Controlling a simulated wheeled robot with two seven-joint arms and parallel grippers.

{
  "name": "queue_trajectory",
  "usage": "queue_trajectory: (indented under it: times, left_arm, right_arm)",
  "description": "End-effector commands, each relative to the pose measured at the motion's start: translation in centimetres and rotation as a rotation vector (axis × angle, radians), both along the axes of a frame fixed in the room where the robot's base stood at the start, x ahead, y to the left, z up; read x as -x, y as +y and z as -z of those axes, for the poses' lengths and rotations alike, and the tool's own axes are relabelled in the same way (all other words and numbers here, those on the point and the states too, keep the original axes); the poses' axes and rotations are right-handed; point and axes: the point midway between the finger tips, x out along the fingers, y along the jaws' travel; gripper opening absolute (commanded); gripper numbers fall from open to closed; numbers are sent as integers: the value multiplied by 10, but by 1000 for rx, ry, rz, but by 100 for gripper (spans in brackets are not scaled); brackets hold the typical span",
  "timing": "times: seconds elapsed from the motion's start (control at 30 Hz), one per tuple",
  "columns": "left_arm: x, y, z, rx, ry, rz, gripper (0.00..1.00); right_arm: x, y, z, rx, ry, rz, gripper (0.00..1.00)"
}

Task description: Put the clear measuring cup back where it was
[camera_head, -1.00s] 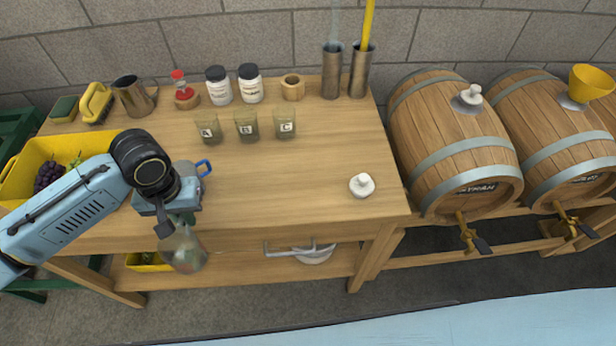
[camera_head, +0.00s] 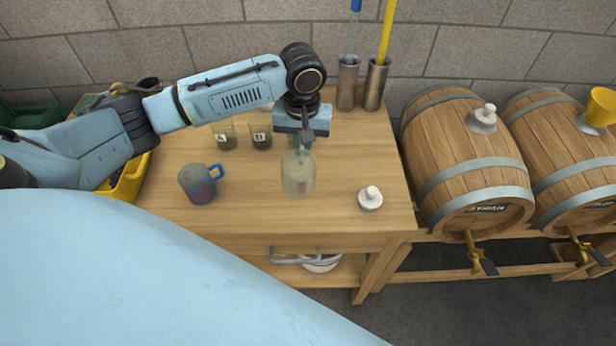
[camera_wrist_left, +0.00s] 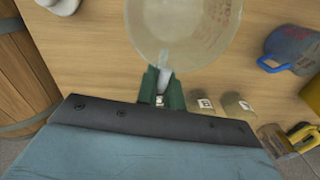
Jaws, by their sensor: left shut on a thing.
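The clear measuring cup (camera_head: 298,174) is upright over the middle of the table, between the blue-handled cup and the white stopper. In the left wrist view the clear cup (camera_wrist_left: 190,28) shows red markings. My left gripper (camera_head: 303,145) is shut on its handle from the far side; the fingers (camera_wrist_left: 163,88) also show in the left wrist view. I cannot tell whether the cup's base touches the table. The blue-handled measuring cup (camera_head: 197,184) stands to the left, apart from it. My right gripper is not in view.
Labelled glasses (camera_head: 224,137) stand behind, one partly hidden by my left gripper. A white stopper (camera_head: 370,198) is at the table's right front. Metal holders (camera_head: 347,84) stand at the back; barrels (camera_head: 466,160) are to the right. The tabletop around the cup is clear.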

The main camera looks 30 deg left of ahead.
Motion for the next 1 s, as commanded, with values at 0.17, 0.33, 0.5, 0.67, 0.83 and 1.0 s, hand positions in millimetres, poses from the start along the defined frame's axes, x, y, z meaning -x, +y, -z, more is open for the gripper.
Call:
queue_trajectory:
  times: [0.17, 0.33, 0.5, 0.67, 0.83, 1.0]
  left_arm:
    - [-18, 18, -12, 10, 2, -130, 0]
    - [-18, 19, 21, 11, 3, -139, 0]
    - [-18, 19, 39, 11, 0, -137, 0]
    - [-18, 19, 53, 10, 2, -135, 0]
    - [-18, 19, 77, 10, 1, -135, 0]
    - [-18, 19, 78, 10, -1, -134, 0]
  right_arm:
    - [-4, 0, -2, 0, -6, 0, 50]
    - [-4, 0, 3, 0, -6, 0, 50]
    - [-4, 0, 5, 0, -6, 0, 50]
    - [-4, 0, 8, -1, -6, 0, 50]
    - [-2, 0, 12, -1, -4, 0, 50]
    - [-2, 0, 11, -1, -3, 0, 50]
